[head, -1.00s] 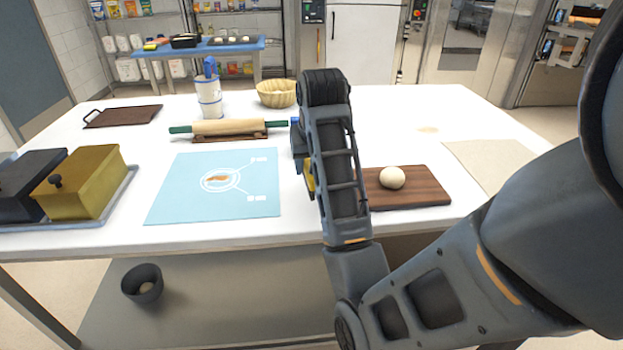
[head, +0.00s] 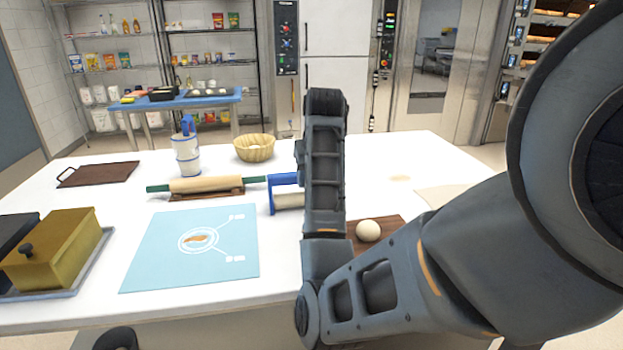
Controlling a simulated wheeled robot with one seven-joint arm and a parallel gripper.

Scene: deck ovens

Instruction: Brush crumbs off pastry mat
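The light blue pastry mat (head: 160,262) lies flat on the white table, left of my arm. A printed white circle on it holds a small brown patch (head: 198,238); I cannot tell whether this is print or crumbs. A blue-framed thing with a pale lower part (head: 287,200), perhaps a brush, shows just left of my arm, right of the mat. My forearm hides part of it, so I cannot tell whether it is held. My gripper is hidden behind my arm.
A rolling pin (head: 207,185) lies behind the mat, near a white and blue canister (head: 187,155) and a basket (head: 254,148). A yellow lidded box (head: 55,252) stands left. A dough ball (head: 368,230) sits on a wooden board (head: 390,226) right of my arm.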

